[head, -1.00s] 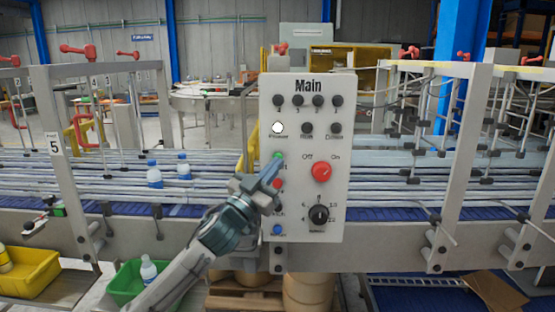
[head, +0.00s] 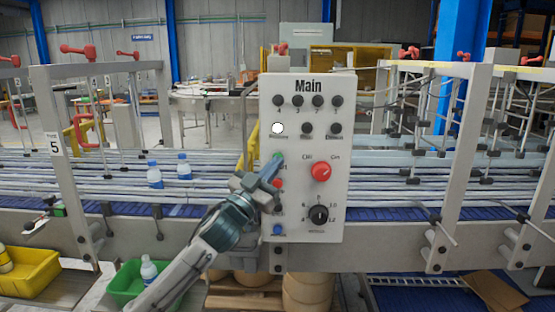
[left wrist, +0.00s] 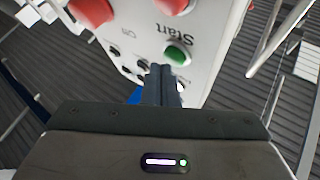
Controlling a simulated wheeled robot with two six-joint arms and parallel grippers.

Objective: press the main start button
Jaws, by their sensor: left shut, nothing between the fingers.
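The white control panel (head: 300,140) headed "Main" faces me. Its green start button (head: 277,155) is at the panel's left side, partly hidden by my fingers. The button also shows in the left wrist view (left wrist: 178,55), beside the word "Start". My left gripper (head: 279,159) is shut and empty, with its fingertips right by the green button. In the left wrist view the fingertips (left wrist: 161,68) appear just beside the button; I cannot tell whether they touch it. My right gripper is not in view.
Close by on the panel are a red button (head: 278,184), a blue button (head: 278,229), a red rotary switch (head: 321,171) and a black knob (head: 318,215). A white lamp (head: 278,128) is bright. Conveyor rails with bottles (head: 155,174) run behind.

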